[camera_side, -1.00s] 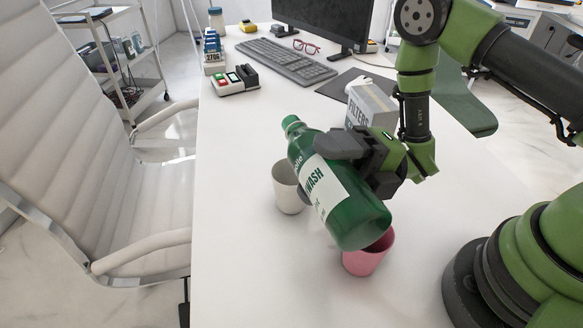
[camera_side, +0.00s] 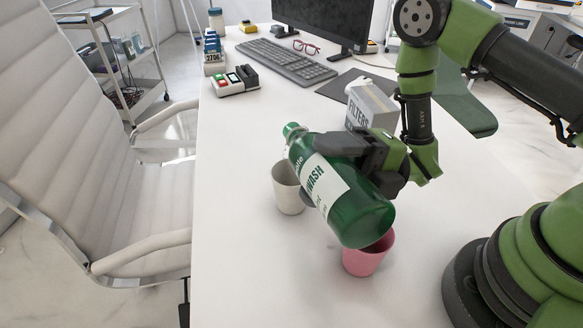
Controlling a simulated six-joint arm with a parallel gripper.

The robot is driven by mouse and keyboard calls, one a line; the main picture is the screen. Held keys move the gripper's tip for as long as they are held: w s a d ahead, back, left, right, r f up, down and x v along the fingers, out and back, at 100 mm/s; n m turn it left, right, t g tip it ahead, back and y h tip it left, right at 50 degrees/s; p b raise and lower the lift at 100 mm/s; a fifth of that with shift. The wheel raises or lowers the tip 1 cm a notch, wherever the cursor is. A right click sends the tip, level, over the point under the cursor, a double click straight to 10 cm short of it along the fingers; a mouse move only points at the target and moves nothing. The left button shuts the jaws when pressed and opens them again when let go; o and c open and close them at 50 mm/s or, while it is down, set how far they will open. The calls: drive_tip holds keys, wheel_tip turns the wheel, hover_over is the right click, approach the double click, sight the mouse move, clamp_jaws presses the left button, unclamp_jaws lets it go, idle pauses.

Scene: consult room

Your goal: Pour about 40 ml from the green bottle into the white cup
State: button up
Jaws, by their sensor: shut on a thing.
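The green bottle (camera_side: 362,212) with a white label is tilted, its neck up to the left and its base down to the right. My gripper (camera_side: 350,150) is shut around the bottle's body from the right and holds it above the table. The white cup (camera_side: 289,197) stands upright on the table below the bottle's neck, partly hidden behind the bottle. The bottle's green neck end (camera_side: 292,130) is above the cup's rim in the picture. I cannot clearly see any liquid flowing or the cup's contents.
A pink cup (camera_side: 364,262) stands below the bottle's base. A filters box (camera_side: 370,105) stands behind my gripper. A keyboard (camera_side: 285,62), monitor (camera_side: 325,20) and small device (camera_side: 235,82) are farther back. The white table's (camera_side: 240,250) front left is clear.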

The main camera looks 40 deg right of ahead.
sight(341, 195)
drive_tip(key=shift+s, duration=0.15)
drive_tip(key=shift+s, duration=1.1)
drive_tip(key=shift+s+a, duration=0.2)
drive_tip(key=shift+s, duration=0.3)
drive_tip(key=shift+f, duration=0.1)
drive_tip(key=shift+s+a+f+m+b, duration=0.1)
drive_tip(key=shift+s+a+m+b, duration=0.05)
drive_tip(key=shift+m+b, duration=0.15)
